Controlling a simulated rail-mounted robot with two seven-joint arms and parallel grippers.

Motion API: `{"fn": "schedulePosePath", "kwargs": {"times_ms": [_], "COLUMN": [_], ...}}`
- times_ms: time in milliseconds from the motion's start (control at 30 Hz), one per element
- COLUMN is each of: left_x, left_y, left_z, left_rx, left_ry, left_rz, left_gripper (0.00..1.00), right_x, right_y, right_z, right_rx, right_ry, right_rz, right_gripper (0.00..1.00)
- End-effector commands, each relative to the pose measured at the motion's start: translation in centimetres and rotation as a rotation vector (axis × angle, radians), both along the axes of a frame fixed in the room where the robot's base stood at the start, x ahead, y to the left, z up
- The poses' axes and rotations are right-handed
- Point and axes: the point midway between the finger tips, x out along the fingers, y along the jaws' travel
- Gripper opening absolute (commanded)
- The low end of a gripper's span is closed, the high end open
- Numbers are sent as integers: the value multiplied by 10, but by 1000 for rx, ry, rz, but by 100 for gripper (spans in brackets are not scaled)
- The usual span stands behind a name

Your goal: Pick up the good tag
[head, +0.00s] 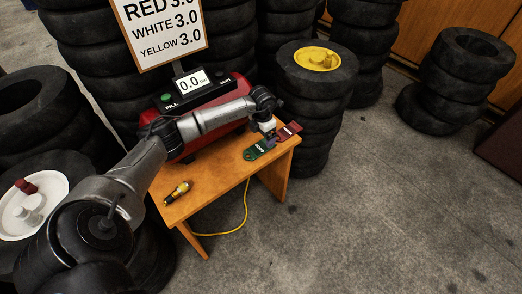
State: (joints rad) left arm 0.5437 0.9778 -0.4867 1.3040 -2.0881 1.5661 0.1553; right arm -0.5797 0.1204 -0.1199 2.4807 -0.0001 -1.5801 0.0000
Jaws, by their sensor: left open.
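A green tag (256,151) lies on the right part of the small wooden table (212,192). A dark red tag (290,130) lies beside it, to its right, near the table's edge. The writing on both tags is too small to read. My left gripper (271,136) is open, just above the tags and close to the inner ends of both. It hides part of the space between them. I cannot tell whether it touches either tag. My right gripper is out of view.
A red machine with a display (191,83) reading 0.0 stands at the table's back. A yellow and black tool (178,192) lies at the table's front left. Tyre stacks (318,95) stand behind and beside the table. A yellow hose (242,215) hangs below.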

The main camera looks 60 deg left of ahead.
Motion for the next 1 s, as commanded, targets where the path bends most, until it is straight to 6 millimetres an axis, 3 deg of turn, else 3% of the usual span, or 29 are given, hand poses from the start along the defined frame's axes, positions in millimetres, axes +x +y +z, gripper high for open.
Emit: {"fn": "schedulePosePath", "kwargs": {"times_ms": [167,533,800,1000], "left_x": [0,-1,-1,-1], "left_y": [0,-4,-3,-3], "left_z": [-9,-53,-54,-54], "left_rx": [0,-1,0,0], "left_ry": [0,1,0,0], "left_rz": [0,0,0,0], "left_gripper": [94,94,94,74], "right_x": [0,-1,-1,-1], "right_y": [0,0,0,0], "right_z": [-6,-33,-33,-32], "right_rx": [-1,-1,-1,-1], "right_ry": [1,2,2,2], "right_rz": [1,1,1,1], "right_gripper": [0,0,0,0]}}
